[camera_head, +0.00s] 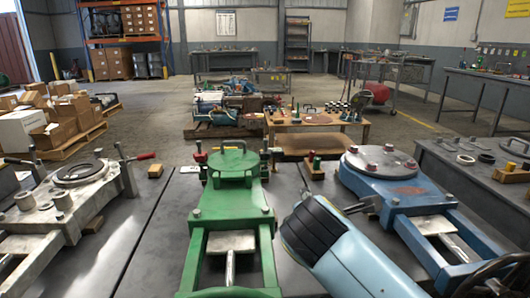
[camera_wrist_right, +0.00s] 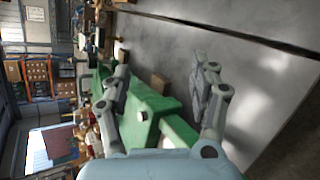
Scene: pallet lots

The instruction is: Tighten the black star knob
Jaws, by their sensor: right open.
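I cannot pick out a black star knob for certain in either view. A dark spoked handwheel (camera_head: 498,278) shows at the lower right edge of the head view, partly cut off. My right gripper is open and empty in the right wrist view (camera_wrist_right: 163,74), its two grey fingers well apart. The green machine frame (camera_head: 228,196) stands at the middle of the head view; it also shows behind and between the fingers in the wrist view (camera_wrist_right: 180,130). My light blue right arm covers part of the bench right of the green frame. My left gripper is not in view.
A blue machine frame (camera_head: 405,195) stands on the right and a pale metal one (camera_head: 68,205) on the left. A small wooden block (camera_head: 155,171) lies between the pale and green frames. The grey bench top (camera_head: 150,225) is mostly bare there.

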